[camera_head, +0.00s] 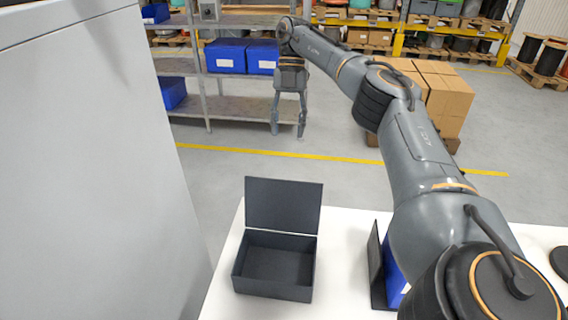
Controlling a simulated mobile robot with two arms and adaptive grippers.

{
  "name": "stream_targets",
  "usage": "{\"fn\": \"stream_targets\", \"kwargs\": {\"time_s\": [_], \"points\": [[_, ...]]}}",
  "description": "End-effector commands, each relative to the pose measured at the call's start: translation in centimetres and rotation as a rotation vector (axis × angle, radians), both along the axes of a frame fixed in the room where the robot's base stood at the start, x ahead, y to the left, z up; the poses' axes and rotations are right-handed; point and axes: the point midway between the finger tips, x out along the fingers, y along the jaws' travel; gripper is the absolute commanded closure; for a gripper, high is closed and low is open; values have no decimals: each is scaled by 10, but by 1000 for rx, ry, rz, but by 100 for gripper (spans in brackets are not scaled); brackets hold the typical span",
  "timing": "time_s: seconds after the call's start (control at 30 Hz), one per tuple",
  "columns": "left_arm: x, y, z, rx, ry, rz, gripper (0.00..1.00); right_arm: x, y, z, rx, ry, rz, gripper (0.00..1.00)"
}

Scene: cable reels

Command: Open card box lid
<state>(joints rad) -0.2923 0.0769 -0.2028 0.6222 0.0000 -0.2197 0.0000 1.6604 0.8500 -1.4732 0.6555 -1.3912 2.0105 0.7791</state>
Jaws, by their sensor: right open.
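A dark grey card box (273,294) stands on the white table, left of the middle. Its lid (284,204) is raised and stands up at the back edge, and the inside of the box looks empty. My right gripper (288,131) hangs fingers down, beyond the table and above the lid in the picture. Its two fingers are apart with nothing between them. My right arm reaches across from the lower right. My left gripper does not show.
A dark upright panel (377,268) and a blue item (394,279) stand on the white table (340,240), partly behind my right arm. A large grey cabinet (95,160) fills the left side. Shelves with blue bins (226,56) and stacked cartons (443,100) stand at the back.

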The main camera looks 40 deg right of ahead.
Motion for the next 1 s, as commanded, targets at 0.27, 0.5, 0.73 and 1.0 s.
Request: {"fn": "stream_targets", "kwargs": {"time_s": [0.27, 0.5, 0.73, 1.0], "points": [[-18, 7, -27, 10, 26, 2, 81, -10, 11, -41, 2, 4, 3, 52], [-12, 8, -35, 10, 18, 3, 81, -23, 26, -83, -1, 4, 2, 52], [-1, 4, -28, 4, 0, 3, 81, -31, 37, -114, -1, 3, 0, 52], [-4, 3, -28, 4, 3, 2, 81, -33, 42, -126, 1, 0, 0, 52]]}}
